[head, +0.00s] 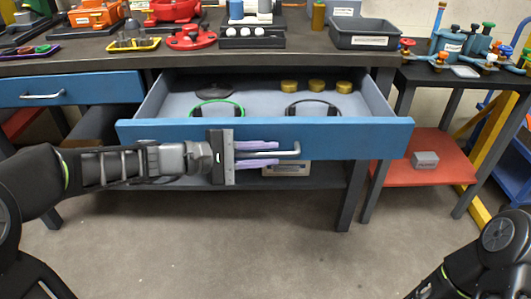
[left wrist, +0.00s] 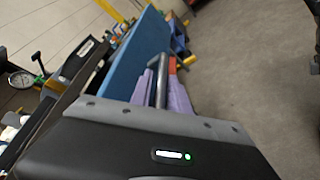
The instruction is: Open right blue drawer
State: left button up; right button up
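The right blue drawer (head: 370,139) is pulled well out from under the worktop, its grey inside showing. Its metal handle (head: 290,152) runs along the front panel. My left gripper (head: 258,155) has its purple fingers above and below the handle's left part and looks shut on it. In the left wrist view the handle (left wrist: 162,82) lies between the two purple fingers, beside the blue drawer front (left wrist: 137,55). Finger contact is partly hidden. My right arm shows at the bottom right; its gripper is out of view.
Several yellow round parts (head: 316,86), a green ring (head: 217,104) and a black ring (head: 313,105) lie in the drawer. The left blue drawer (head: 70,89) is closed. A grey bin (head: 365,33) stands on the worktop. A red shelf (head: 430,155) is at right. The floor in front is clear.

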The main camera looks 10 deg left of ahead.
pick_arm(q)
jog(key=p+v, duration=0.1)
jog(key=v, duration=0.6)
jog(key=shift+s+a, duration=0.2)
jog(key=shift+a, duration=0.05)
jog(key=shift+a, duration=0.1)
